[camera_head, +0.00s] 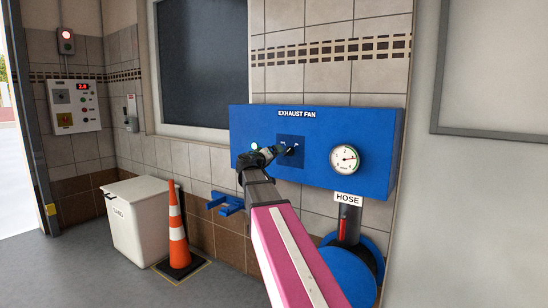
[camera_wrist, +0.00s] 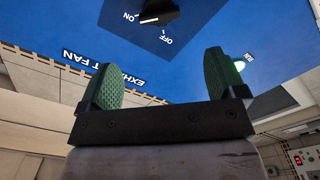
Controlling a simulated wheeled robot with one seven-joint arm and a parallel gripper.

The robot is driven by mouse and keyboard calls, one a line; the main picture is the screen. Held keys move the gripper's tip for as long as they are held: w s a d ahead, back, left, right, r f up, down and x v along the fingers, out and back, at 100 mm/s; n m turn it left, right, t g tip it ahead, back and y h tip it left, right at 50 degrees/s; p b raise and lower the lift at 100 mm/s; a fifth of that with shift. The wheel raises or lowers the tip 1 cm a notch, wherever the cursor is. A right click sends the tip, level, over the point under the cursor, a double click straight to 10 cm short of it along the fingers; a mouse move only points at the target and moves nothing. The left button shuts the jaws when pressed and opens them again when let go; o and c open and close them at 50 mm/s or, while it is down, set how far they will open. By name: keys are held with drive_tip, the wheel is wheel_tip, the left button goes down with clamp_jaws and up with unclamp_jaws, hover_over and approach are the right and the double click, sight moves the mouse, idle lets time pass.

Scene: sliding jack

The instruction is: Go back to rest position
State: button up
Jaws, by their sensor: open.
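My gripper (camera_head: 276,152) is at the end of my outstretched arm, in front of the blue exhaust fan box (camera_head: 310,177) on the wall. In the wrist view my gripper (camera_wrist: 160,80) is open, its two green pads wide apart with nothing between them. The black knob (camera_wrist: 158,11) on the dark blue switch plate (camera_wrist: 128,22) lies beyond the fingertips, apart from them. ON and OFF labels flank the knob; which one it points to is hard to tell. The plate (camera_head: 291,158) also shows in the head view, partly behind my gripper.
A lit green lamp (camera_wrist: 239,65) is on the box beside one finger. A gauge (camera_head: 345,159) is right of the plate. Below are a blue bracket (camera_head: 226,203) and a hose reel (camera_head: 346,276). An orange cone (camera_head: 177,230) and white sand bin (camera_head: 140,220) stand at left.

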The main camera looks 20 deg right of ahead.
drive_tip(key=s+a+f+g+y, duration=0.2)
drive_tip(key=s+f, duration=0.2)
drive_tip(key=f, duration=0.6)
drive_tip(key=s+a+f+g+y, duration=0.1)
drive_tip(key=s+f+g+y, duration=0.15)
drive_tip(key=f, duration=0.75)
drive_tip(key=s+a+f+g+y, duration=0.1)
drive_tip(key=s+a+f+y, duration=0.3)
drive_tip(key=f, duration=0.7)
drive_tip(key=s+a+f+g+y, duration=0.2)
drive_tip(key=s+a+f, duration=0.2)
drive_tip(key=s+f, duration=0.4)
drive_tip(key=s+a+f+n+g+y, duration=0.1)
drive_tip(key=s+a+f+g+y, duration=0.2)
drive_tip(key=s+f, duration=0.6)
drive_tip(key=shift+a+n+y, duration=0.3)
drive_tip(key=shift+a+y, duration=0.05)
drive_tip(key=shift+a, duration=0.15)
drive_tip(key=shift+s+g, duration=0.1)
drive_tip(key=shift+g, duration=0.15)
